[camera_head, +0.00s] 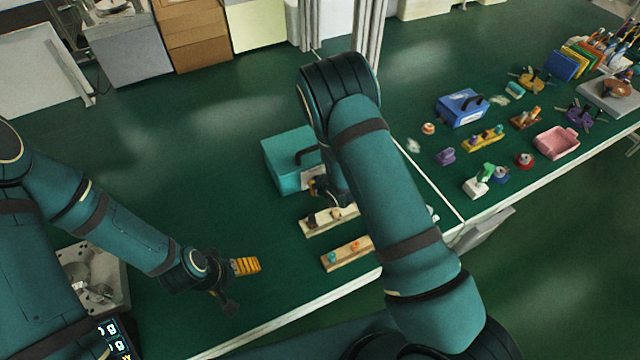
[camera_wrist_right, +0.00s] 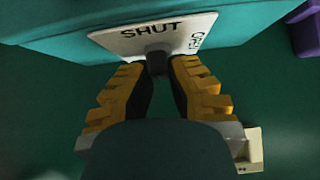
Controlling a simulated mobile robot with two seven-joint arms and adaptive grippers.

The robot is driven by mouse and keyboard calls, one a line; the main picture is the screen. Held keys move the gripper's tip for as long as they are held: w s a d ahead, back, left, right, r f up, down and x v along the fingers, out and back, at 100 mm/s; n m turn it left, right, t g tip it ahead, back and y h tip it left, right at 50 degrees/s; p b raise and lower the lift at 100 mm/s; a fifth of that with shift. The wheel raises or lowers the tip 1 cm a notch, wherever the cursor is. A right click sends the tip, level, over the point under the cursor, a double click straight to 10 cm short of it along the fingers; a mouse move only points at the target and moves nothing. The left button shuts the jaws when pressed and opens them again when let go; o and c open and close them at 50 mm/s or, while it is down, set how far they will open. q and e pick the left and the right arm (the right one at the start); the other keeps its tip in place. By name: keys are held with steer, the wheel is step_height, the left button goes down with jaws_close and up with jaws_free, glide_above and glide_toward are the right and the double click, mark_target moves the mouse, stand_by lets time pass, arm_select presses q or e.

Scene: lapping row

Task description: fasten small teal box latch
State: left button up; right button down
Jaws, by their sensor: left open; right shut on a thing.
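The small teal box (camera_head: 280,167) stands on the green table left of my right forearm, its dark handle partly hidden by the arm. In the right wrist view its teal wall (camera_wrist_right: 258,22) carries a white latch plate (camera_wrist_right: 120,38) marked SHUT, with a second word, partly cut off, at the right. A dark latch knob (camera_wrist_right: 157,64) sticks out from the plate's lower edge. My right gripper (camera_wrist_right: 160,72) is shut on the knob, its yellow ribbed fingers on both sides. In the head view my left gripper (camera_head: 243,282) is open and empty above the table, away from the box.
Two wooden strips with small pieces, a far one (camera_head: 318,225) and a near one (camera_head: 343,257), lie in front of the box. A blue box (camera_head: 462,106), a pink tray (camera_head: 556,143) and several small objects stand at right. The table's left is mostly clear.

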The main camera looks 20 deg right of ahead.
steer(key=shift+w+a+r, duration=0.15)
steer(key=shift+w+r, duration=0.25)
steer(key=shift+r, duration=0.05)
steer(key=c, duration=0.9)
jaws_free()
steer(key=shift+s, duration=0.15)
steer(key=v, duration=1.1)
steer(key=shift+s+r, duration=0.25)
steer(key=shift+s, duration=0.1)
